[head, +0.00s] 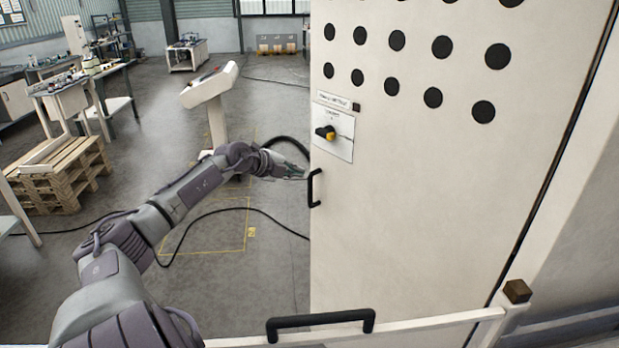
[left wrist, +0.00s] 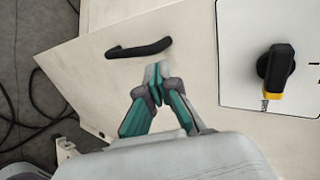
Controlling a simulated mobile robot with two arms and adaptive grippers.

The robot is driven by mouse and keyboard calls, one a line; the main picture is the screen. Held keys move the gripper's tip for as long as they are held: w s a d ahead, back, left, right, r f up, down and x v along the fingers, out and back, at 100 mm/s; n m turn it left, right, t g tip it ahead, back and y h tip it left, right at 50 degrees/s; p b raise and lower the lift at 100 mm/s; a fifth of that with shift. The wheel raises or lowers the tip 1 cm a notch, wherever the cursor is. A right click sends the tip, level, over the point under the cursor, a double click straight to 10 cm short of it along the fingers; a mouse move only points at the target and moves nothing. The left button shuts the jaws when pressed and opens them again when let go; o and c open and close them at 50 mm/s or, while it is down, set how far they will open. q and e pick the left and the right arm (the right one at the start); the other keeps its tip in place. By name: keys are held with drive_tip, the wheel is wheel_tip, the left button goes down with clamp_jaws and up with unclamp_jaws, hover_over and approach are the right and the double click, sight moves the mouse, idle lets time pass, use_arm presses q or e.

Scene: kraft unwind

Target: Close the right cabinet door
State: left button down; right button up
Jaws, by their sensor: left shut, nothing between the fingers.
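The large off-white cabinet door (head: 430,200) fills the right of the head view, with rows of black round holes and a black handle (head: 314,188) near its left edge. Whether it stands ajar I cannot tell for sure. My left gripper (head: 303,173) is at the door's left edge, just beside the handle. In the left wrist view the left gripper (left wrist: 155,78) is shut and empty, its tips close to the door face (left wrist: 210,65) just below the handle (left wrist: 140,48). Contact with the door is unclear. My right gripper is not in view.
A black-and-yellow rotary switch (head: 326,132) sits on the door above the handle. A white rail (head: 430,325) with a black grip (head: 320,323) crosses the front. A pedestal console (head: 211,85), wooden pallets (head: 55,175) and a floor cable (head: 225,210) are to the left.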

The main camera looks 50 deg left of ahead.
sight(323, 158)
use_arm(q)
drive_tip(key=w, duration=0.5)
drive_tip(key=shift+w+f, duration=0.1)
drive_tip(key=shift+f, duration=0.15)
drive_tip(key=shift+w+a+f, duration=0.1)
drive_tip(key=shift+w+a, duration=0.05)
drive_tip(key=shift+w, duration=0.3)
drive_tip(key=w, duration=0.6)
drive_tip(key=shift+w+d, duration=0.15)
drive_tip(key=shift+d, duration=0.05)
